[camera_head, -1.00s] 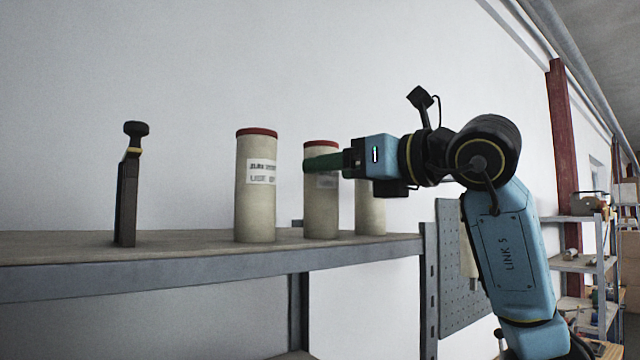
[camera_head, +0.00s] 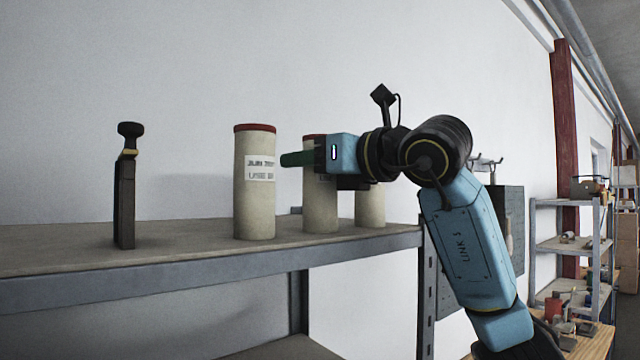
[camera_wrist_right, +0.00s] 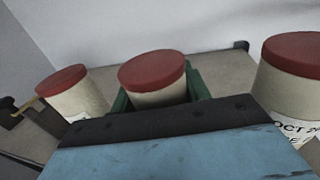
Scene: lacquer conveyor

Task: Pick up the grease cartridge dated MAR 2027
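Three beige cartridges with red caps stand upright on a shelf. The left cartridge (camera_head: 254,200) has a white label, small and blurred, perhaps starting JUN. The middle cartridge (camera_head: 320,212) is partly covered by my right gripper (camera_head: 298,159), and its date is not readable. The right cartridge (camera_head: 370,208) is partly behind my gripper; the right-hand cartridge in the wrist view (camera_wrist_right: 290,85) has a label reading OCT 20, cut off. In that view the green fingers are open on either side of the middle cartridge (camera_wrist_right: 155,80); contact cannot be told. My left gripper is out of view.
A dark upright tool (camera_head: 125,190) with a yellow band stands on the shelf (camera_head: 190,236) at the left. A wall rises behind. The shelf is clear between the tool and the left cartridge. Another rack (camera_head: 565,245) stands far right.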

